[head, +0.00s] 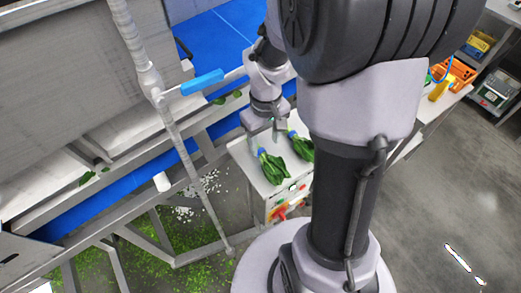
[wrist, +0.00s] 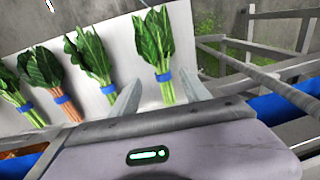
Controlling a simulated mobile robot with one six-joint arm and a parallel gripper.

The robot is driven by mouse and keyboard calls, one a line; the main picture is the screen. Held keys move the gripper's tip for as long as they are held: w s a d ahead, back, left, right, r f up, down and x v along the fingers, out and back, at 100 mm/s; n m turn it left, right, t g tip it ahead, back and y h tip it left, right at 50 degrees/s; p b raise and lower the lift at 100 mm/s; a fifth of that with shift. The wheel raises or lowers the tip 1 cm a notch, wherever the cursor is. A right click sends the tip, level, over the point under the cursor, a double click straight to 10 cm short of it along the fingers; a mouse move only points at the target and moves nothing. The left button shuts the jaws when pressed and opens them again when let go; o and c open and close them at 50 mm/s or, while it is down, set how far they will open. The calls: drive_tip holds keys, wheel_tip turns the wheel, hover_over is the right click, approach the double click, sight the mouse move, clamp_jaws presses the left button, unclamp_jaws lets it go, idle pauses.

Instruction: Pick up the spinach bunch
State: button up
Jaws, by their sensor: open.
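Several leafy green bunches with blue bands lie in a row on a white surface in the wrist view. The rightmost one (wrist: 153,42) has broad green leaves and pale green stems. Its banded stem end lies between the fingertips of my open gripper (wrist: 163,78), with no contact visible. Further left are another green bunch (wrist: 92,56), one with reddish-orange stems (wrist: 42,70) and a dark green one at the edge (wrist: 8,85). Which one is the spinach is not certain. In the head view my gripper (head: 263,138) is over the nearest bunch (head: 274,167).
The white table (head: 247,160) also carries a second visible bunch (head: 301,147); my arm hides the rest. A grey metal frame (head: 190,160) with a blue-handled pipe (head: 203,82) stands close on the left. Green scraps (head: 190,235) litter the floor below.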

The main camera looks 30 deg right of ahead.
sight(263, 152)
drive_tip(key=f, duration=0.2)
drive_tip(key=f+b, duration=0.1)
drive_tip(key=f, duration=0.2)
drive_tip(key=shift+w+a+f, duration=0.15)
drive_tip(key=shift+w, duration=0.05)
clamp_jaws()
drive_tip(key=shift+r, duration=0.2)
